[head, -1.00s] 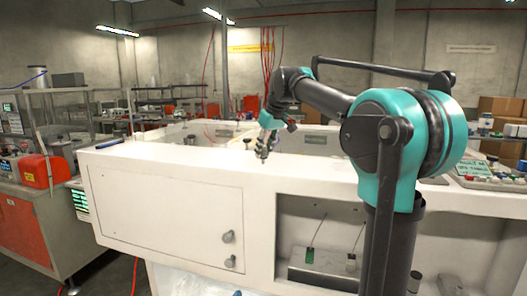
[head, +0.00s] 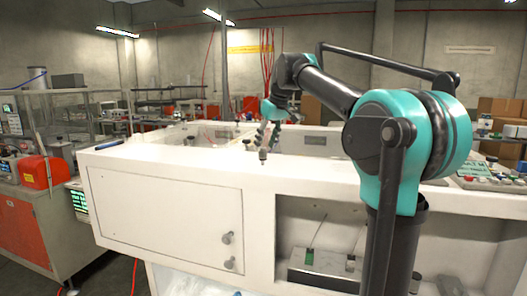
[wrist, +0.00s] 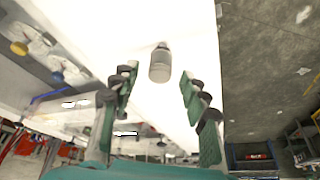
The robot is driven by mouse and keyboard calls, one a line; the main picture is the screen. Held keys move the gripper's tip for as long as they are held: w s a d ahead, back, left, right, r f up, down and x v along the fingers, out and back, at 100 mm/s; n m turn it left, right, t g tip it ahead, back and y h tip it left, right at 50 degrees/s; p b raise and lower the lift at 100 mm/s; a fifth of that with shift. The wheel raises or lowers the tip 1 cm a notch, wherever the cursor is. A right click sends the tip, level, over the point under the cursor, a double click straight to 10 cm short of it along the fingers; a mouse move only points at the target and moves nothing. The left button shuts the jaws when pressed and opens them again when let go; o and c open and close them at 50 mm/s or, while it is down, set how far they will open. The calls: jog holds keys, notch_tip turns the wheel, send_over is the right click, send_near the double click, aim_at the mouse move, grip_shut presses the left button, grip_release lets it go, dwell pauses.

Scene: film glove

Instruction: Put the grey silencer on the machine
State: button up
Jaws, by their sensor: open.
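The grey silencer (head: 263,155) is a small grey cylinder standing upright on the white top of the machine (head: 200,162), near its front edge. It also shows in the wrist view (wrist: 159,66), ahead of the fingers and roughly centred between them. My gripper (head: 272,133) is above and behind the silencer in the head view. In the wrist view my gripper (wrist: 158,78) has its two green and black fingers spread wide, with nothing held. The silencer appears free of both fingers.
A small dark knob (head: 247,143) stands on the machine left of the silencer. Open recessed bays lie behind the top. A control panel with buttons (head: 490,180) is at the right. The white top left of the silencer is clear.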

jog(key=v, duration=0.8)
